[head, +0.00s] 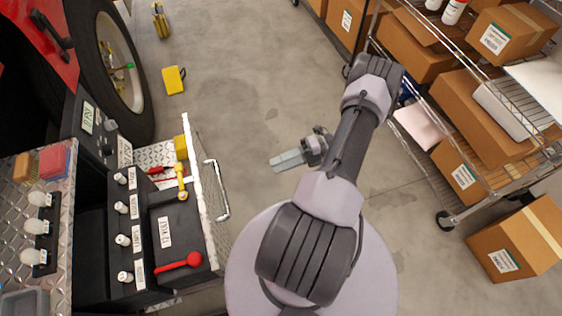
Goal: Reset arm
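My arm rises from its round base at the lower middle of the head view and bends back at the elbow near the shelves. My gripper (287,160) hangs over the bare floor in the middle, its grey fingers pointing left toward the truck side. The fingers appear close together, but the view is too small to tell whether they are open or shut. No object shows between them.
At left are the pump panel (165,232) with red and yellow levers, a metal handrail (218,190) and a tire (118,65). A yellow case (174,80) lies on the floor. Wire shelves (462,195) with cardboard boxes stand at right; another box (518,242) is on the floor. Floor between is clear.

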